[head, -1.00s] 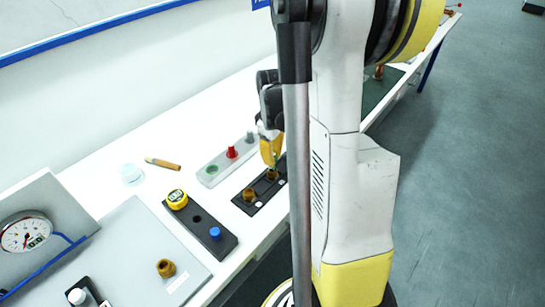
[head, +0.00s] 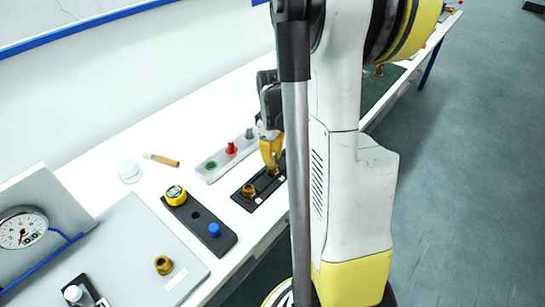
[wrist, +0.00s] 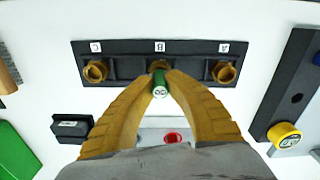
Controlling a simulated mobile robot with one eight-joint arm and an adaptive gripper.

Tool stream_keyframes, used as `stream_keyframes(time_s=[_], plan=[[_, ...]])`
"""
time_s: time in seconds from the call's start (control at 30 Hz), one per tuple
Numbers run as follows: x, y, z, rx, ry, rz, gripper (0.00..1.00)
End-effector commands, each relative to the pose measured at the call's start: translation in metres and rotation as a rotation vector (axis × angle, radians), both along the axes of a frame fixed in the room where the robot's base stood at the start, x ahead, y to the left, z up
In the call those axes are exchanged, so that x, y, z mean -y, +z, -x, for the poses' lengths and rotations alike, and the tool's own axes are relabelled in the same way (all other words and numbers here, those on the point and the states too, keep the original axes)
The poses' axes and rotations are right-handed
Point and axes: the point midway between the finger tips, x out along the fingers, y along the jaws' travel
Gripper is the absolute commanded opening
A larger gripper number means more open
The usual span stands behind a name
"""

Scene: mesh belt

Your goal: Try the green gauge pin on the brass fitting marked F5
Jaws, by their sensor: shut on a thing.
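My gripper (wrist: 160,90) is shut on the green gauge pin (wrist: 159,78), whose pale end faces the wrist camera. The black rack (wrist: 128,48) holds brass fittings in a row by the labels C, B and A. The pin is at the middle brass fitting (wrist: 160,65), by label B; how deep it sits is hidden by the fingers. The other fittings are by C (wrist: 95,70) and A (wrist: 224,72). In the head view my gripper (head: 271,152) is low over the rack (head: 240,201). I can read no F5 mark.
A grey holder (head: 208,177) with red (head: 231,148) and grey pins stands behind the rack. A black block (head: 217,243) carries a yellow gauge (head: 175,194) and a blue knob (head: 214,229).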

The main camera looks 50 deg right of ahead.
Motion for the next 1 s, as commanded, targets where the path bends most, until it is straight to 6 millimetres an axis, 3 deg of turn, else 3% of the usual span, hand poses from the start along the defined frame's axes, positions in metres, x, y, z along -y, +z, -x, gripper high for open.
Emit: stream_keyframes(time_s=[0.57,1.0], plan=[[0.0,0.001,0.0,0.0,0.0,0.0,0.0],[0.0,0.015,0.0,0.0,0.0,0.0,0.0]])
